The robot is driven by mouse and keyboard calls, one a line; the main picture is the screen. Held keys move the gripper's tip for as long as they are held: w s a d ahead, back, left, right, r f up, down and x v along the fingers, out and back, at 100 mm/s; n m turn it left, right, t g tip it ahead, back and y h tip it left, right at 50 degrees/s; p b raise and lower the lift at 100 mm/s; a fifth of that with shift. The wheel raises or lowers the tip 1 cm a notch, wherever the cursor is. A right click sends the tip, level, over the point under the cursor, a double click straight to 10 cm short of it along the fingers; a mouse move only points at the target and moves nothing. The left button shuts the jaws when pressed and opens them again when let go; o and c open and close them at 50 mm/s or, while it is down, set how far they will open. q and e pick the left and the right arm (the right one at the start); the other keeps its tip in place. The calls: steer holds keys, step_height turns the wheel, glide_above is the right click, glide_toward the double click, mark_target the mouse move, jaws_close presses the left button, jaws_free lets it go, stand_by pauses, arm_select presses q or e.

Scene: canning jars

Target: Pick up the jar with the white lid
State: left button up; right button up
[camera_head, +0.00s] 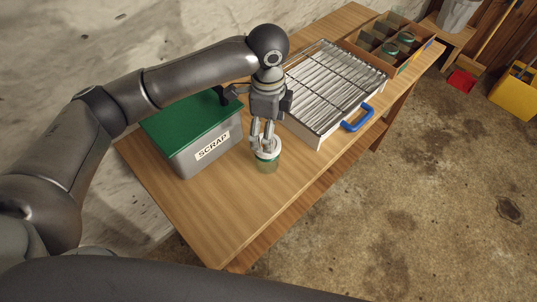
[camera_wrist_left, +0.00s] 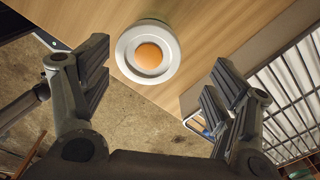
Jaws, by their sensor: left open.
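The jar with the white lid (camera_head: 267,157) stands upright on the wooden table, to the right of the scrap bin. Its glass body looks greenish below the lid. In the left wrist view the white lid (camera_wrist_left: 136,66) with an orange centre shows between and beyond the fingers, nearer the left finger. My left gripper (camera_head: 264,141) points down at the lid, its fingertips at about lid height in the head view. In the left wrist view the left gripper (camera_wrist_left: 155,90) is open and empty, with its fingers wide apart. I cannot tell whether a finger touches the lid. My right gripper is not in view.
A grey bin marked SCRAP with a green lid (camera_head: 183,115) stands close left of the jar. A white tray with a metal rack and blue handle (camera_head: 357,118) lies right behind it. A divided box (camera_head: 421,62) with jars is at the far end. The front table is clear.

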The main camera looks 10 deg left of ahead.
arm_select(q)
steer(key=f, duration=0.2)
steer(key=s+f+p, duration=0.1)
steer(key=f, duration=0.5)
steer(key=shift+s+d+f, duration=0.1)
steer(key=shift+s, duration=0.1)
steer(key=shift+f, duration=0.45)
steer(key=c, duration=1.1)
steer(key=shift+r, duration=0.1)
